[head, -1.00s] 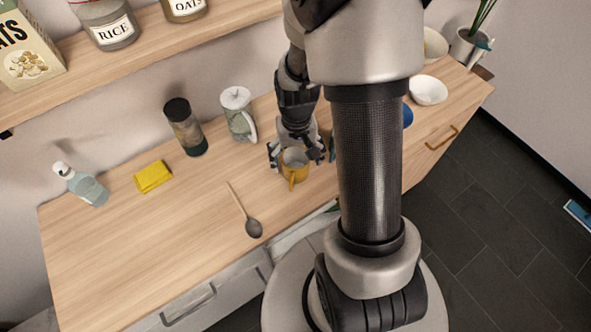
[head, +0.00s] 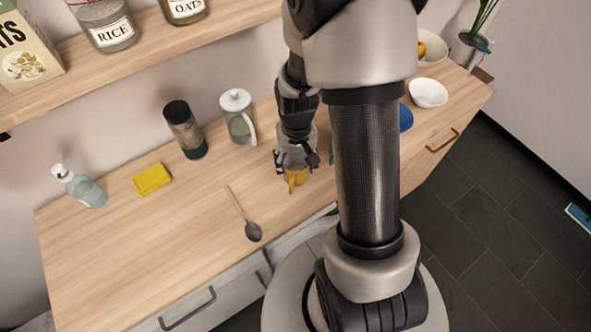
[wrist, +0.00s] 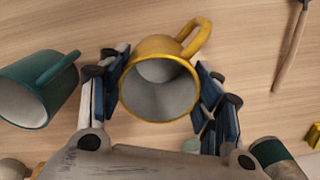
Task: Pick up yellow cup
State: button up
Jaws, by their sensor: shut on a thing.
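The yellow cup (head: 297,179) is on the wooden counter in the head view, mostly hidden under my gripper (head: 294,167). In the wrist view the yellow cup (wrist: 160,48) shows its pale grey inside, with its handle toward the upper right. My gripper (wrist: 160,92) is shut on the cup, with one dark-padded finger on each side of its body. I cannot tell whether the cup's base is touching the counter.
A teal mug (wrist: 40,88) lies close to the left finger in the wrist view. A spoon (head: 246,220), yellow sponge (head: 152,179), dark-lidded jar (head: 184,130) and white-lidded pitcher (head: 238,118) are around. A white bowl (head: 428,93) stands at right. The counter's left front is clear.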

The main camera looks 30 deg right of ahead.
jog(key=c, duration=0.3)
jog(key=shift+r, duration=0.1)
notch_tip(320, 180, up, 20)
jog(key=p, duration=0.6)
jog(key=shift+p, duration=0.35)
